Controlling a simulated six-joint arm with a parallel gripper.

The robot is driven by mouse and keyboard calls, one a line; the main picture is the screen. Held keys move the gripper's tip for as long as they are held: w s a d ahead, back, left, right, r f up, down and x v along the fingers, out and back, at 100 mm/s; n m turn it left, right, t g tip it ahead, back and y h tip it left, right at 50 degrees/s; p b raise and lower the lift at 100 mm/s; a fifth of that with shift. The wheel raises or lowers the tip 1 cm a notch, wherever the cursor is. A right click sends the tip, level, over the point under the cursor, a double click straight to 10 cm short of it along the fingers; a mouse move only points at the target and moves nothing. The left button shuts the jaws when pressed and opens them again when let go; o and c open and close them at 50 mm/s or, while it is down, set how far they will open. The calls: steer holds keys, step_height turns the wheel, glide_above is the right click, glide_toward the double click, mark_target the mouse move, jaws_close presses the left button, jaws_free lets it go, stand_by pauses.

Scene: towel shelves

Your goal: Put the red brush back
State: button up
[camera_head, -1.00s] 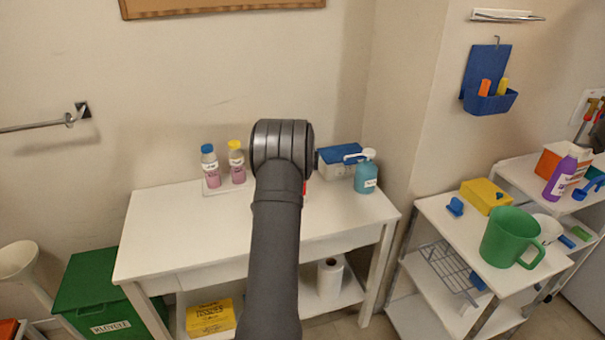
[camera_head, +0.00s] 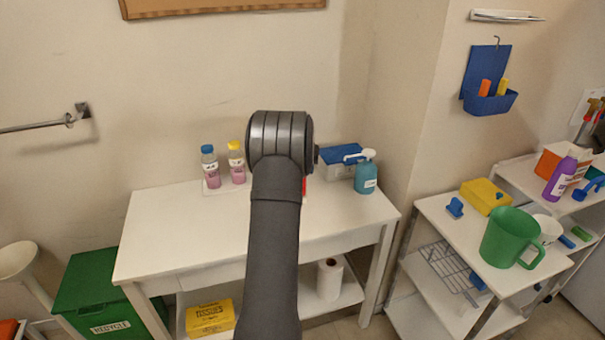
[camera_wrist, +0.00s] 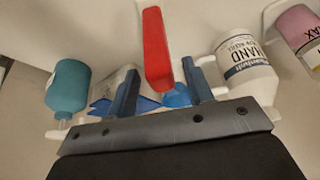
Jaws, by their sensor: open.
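The red brush shows in the wrist view as a long red bar (camera_wrist: 156,50), its near end close to the gap between my fingers. In the head view only a red sliver (camera_head: 304,186) shows beside my arm, above the white table; the rest is hidden. My gripper (camera_wrist: 160,92) is open in the wrist view, one finger on each side of the gap, with the red bar just beyond and not clasped. Whether a finger touches it I cannot tell. In the head view my arm hides the gripper.
On the white table (camera_head: 170,228) stand two pink bottles (camera_head: 212,170), a teal pump bottle (camera_head: 366,172) and a blue-lidded box (camera_head: 340,163). A white hand-labelled bottle (camera_wrist: 246,62) is close right of my fingers. A blue wall holder (camera_head: 488,88) hangs at the right.

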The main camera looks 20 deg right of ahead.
steer(key=v, duration=0.8)
steer(key=shift+r, duration=0.25)
steer(key=x, duration=1.2)
steer(key=shift+f, duration=0.3)
step_height(320, 180, up, 3)
steer(key=shift+s+r, duration=0.1)
steer(key=shift+r, duration=0.7)
steer(key=shift+c, duration=0.5)
